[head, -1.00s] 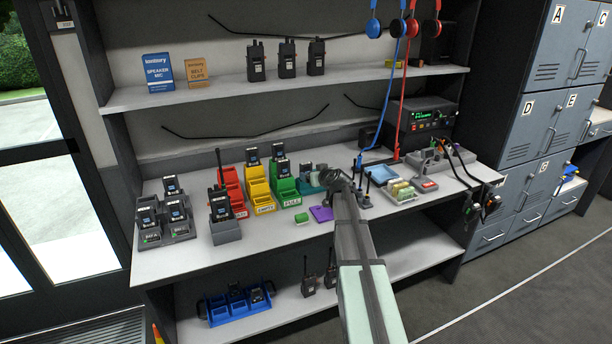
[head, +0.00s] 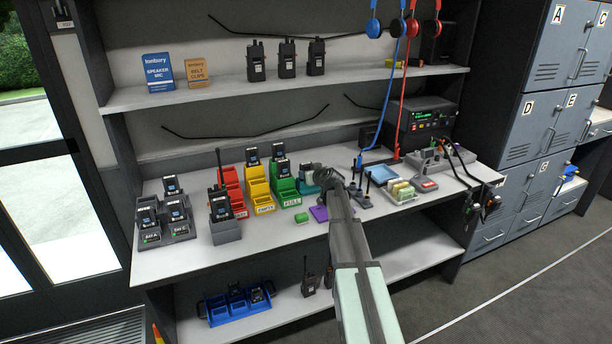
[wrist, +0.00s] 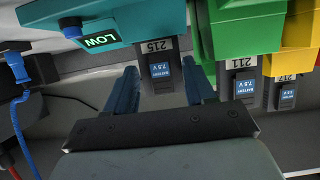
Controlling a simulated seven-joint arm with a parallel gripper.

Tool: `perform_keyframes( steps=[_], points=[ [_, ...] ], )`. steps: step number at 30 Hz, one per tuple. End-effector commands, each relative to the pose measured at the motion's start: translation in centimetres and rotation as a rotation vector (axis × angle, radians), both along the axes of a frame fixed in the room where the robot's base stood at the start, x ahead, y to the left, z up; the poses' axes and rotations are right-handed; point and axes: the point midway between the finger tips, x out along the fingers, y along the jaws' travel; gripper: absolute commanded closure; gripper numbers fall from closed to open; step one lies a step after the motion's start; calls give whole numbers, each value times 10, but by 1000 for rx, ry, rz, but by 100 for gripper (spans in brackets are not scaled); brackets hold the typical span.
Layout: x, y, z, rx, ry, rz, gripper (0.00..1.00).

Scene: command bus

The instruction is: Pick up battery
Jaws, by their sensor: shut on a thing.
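The battery marked 215 (wrist: 160,72) is dark with a blue "7.5 V" label and shows between my two fingers in the wrist view. My gripper (wrist: 161,85) is shut on it. The battery is at the teal bin with the LOW sign (wrist: 100,25); I cannot tell whether it is clear of the bin. In the head view my gripper (head: 322,182) is over the teal bin (head: 304,189), right of the green bin, and my arm hides part of the area.
Batteries also stand in the green bin (head: 290,196) and yellow bin (head: 262,203); a red bin (head: 236,208) is left of them. A purple pad (head: 319,214) lies in front. A tray (head: 401,194) and a radio base unit (head: 425,120) are to the right.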

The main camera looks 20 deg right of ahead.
Motion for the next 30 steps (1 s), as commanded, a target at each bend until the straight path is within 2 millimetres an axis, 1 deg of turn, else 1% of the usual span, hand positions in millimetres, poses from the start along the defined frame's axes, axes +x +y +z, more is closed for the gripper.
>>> perform_keyframes(
  steps=[1,9,14,17,20,30],
  points=[
    [0,0,0,0,0,0,60],
    [0,0,0,0,0,0,85],
    [0,0,1,0,0,0,85],
    [0,0,5,0,-1,0,85],
    [0,0,16,1,-1,1,85],
    [0,0,71,-1,-2,0,85]
  ],
)
